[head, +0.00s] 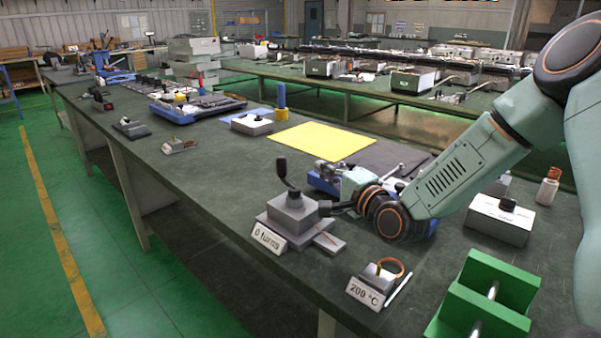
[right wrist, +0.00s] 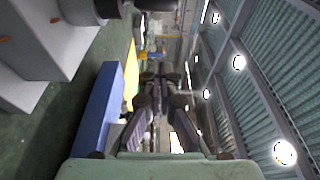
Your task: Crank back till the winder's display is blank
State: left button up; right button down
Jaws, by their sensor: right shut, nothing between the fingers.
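The winder (head: 293,212) is a grey stepped block near the front edge of the bench. Its crank (head: 287,182) stands up on top, with a dark knob at the upper end. Its tilted display plate (head: 269,239) reads "0 turns". My right gripper (head: 328,208) is shut and empty, just right of the winder's upper block; I cannot tell if it touches. Its fingers also show in the right wrist view (right wrist: 155,95), with grey blocks at the upper left. My left gripper is not in view.
A "200 °C" plate (head: 365,293) with a small coil device stands right of the winder. A green block stand (head: 490,290) is at the lower right. A blue-based device lies behind my right gripper. A yellow sheet (head: 320,141) lies farther back. Bench left of the winder is clear.

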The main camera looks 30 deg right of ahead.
jog(key=w+a+b, duration=0.1)
jog(key=w+a, duration=0.2)
jog(key=a, duration=0.1)
jog(key=shift+w, duration=0.25)
jog(key=shift+w+a+f, duration=0.15)
jog(key=shift+w+a, duration=0.1)
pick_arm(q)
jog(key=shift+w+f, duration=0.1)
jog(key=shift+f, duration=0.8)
pick_arm(e)
jog(key=shift+s, duration=0.1)
jog(key=shift+s, duration=0.1)
jog(key=shift+w+a, duration=0.3)
jog(key=shift+w, duration=0.1)
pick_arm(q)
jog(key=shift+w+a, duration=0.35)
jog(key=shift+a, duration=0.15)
pick_arm(e)
jog(key=shift+a, duration=0.2)
